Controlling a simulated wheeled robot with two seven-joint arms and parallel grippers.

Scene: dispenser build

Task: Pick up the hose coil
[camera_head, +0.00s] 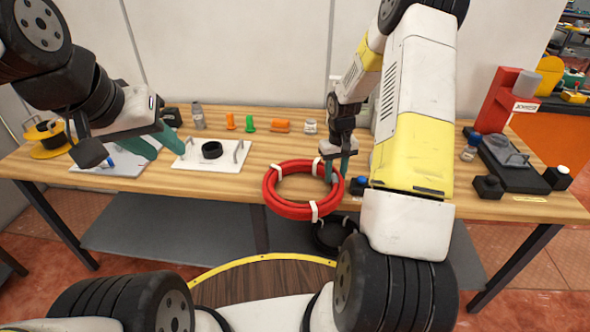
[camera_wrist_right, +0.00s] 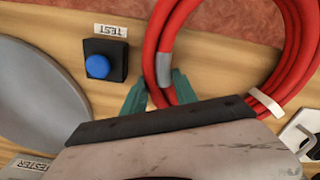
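The red hose coil (camera_head: 270,190) with white ties is at the table's front edge and reaches past it toward me. My right gripper (camera_head: 336,168) is at the coil's right side, pointing down. In the right wrist view its green fingers (camera_wrist_right: 160,92) sit close on both sides of the red hose (camera_wrist_right: 182,18), near a grey band. They look shut on it. I cannot tell whether the coil is clear of the table. My left gripper (camera_head: 156,147) is open and empty, over the left part of the table.
A white board with a black ring (camera_head: 212,150) lies left of the coil. A button box with a blue button (camera_wrist_right: 97,66) stands right of it. A bottle (camera_head: 198,117) and orange and green parts stand behind. A red stand (camera_head: 497,102) is at the right. A black coil (camera_head: 333,236) is below.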

